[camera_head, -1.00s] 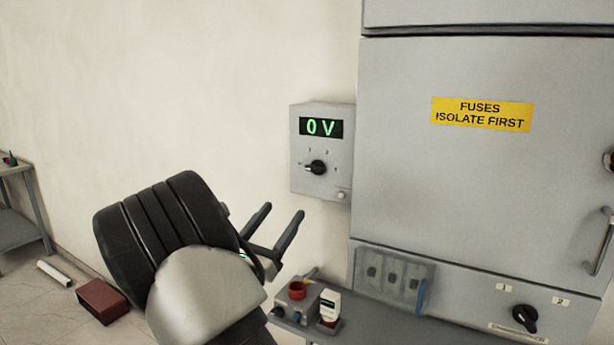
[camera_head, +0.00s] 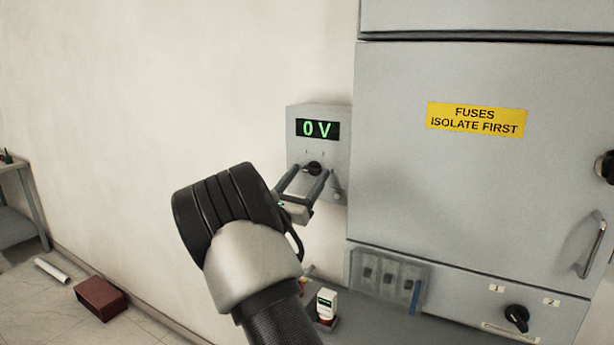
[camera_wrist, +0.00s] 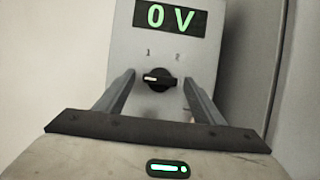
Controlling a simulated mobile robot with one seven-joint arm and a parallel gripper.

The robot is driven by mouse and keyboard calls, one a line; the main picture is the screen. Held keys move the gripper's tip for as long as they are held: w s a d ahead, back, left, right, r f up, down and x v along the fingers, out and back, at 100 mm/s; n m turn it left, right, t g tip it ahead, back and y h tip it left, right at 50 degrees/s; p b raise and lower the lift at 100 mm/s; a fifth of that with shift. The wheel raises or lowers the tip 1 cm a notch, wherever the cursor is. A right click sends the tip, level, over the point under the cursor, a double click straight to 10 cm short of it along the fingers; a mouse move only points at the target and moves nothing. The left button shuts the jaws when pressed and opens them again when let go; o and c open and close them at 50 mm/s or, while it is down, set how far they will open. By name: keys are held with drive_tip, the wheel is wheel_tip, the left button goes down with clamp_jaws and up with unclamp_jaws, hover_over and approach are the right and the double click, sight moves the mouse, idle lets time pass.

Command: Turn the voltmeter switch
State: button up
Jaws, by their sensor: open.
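The voltmeter (camera_head: 296,150) is a grey box on the wall, left of the large cabinet. Its green display reads 0 V, also in the wrist view (camera_wrist: 168,17). Its black rotary switch (camera_head: 313,168) sits below the display. In the wrist view the switch (camera_wrist: 157,79) has a pale pointer mark toward the left, with labels 1 and 2 above it. My gripper (camera_head: 308,172) is open and empty, in front of the voltmeter. In the wrist view its fingers (camera_wrist: 158,82) stand on either side of the switch, with gaps between; whether they reach its depth I cannot tell.
The grey cabinet (camera_head: 400,190) with a yellow fuses label stands close on the right. Bare wall (camera_head: 180,90) is free on the left.

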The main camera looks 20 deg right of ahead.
drive_tip(key=c, duration=1)
drive_tip(key=shift+c, duration=0.2)
drive_tip(key=shift+f+m+b, duration=0.1)
drive_tip(key=shift+m+b, duration=0.2)
drive_tip(key=shift+b, duration=0.05)
